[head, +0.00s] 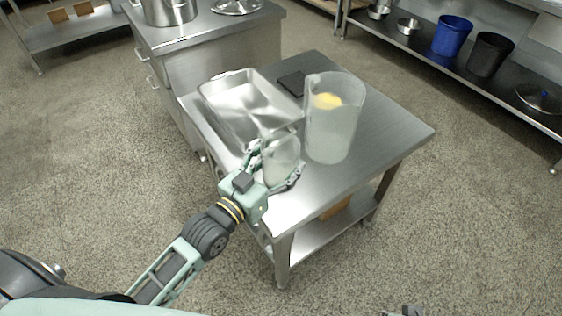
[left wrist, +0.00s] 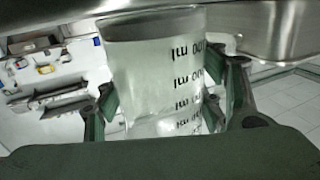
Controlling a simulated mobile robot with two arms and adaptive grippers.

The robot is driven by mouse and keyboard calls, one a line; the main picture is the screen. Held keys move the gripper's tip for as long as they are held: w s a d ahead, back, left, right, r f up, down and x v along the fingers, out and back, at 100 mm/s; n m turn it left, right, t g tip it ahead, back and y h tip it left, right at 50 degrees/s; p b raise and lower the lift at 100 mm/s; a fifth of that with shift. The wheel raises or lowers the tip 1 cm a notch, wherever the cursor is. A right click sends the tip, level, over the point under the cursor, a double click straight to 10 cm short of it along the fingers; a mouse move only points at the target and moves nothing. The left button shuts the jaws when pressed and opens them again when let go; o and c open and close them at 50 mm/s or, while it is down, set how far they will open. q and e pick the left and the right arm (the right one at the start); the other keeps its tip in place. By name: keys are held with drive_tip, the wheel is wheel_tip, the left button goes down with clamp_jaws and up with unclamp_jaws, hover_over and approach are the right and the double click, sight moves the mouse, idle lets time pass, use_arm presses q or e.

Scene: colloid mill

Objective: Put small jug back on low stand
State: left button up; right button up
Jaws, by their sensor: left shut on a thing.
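The small jug (head: 283,163) is clear, with black ml markings that show in the left wrist view (left wrist: 165,75). My left gripper (head: 277,160) is shut on it, with fingers on both sides. The jug is about upright over the front left part of the low steel stand (head: 390,130), near the tray. I cannot tell whether its base touches the top. Only a small grey piece at the bottom edge of the head view may be my right gripper (head: 405,311).
A steel tray (head: 222,92) lies on the stand's left side. A large clear jug (head: 333,130) with something yellow in it stands right of the small jug. A dark flat pad (head: 291,82) lies behind. The stand's right side is clear.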

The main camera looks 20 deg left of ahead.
use_arm(q)
drive_tip(key=o, duration=1.4)
drive_tip(key=shift+c, duration=0.2)
drive_tip(key=shift+s, duration=0.25)
drive_tip(key=p+v, duration=0.1)
drive_tip(key=v, duration=1)
drive_tip(key=shift+s, duration=0.25)
use_arm(e)
wheel_tip(320, 180, down, 4)
drive_tip(key=shift+f, duration=0.1)
use_arm(q)
drive_tip(key=shift+a, duration=0.1)
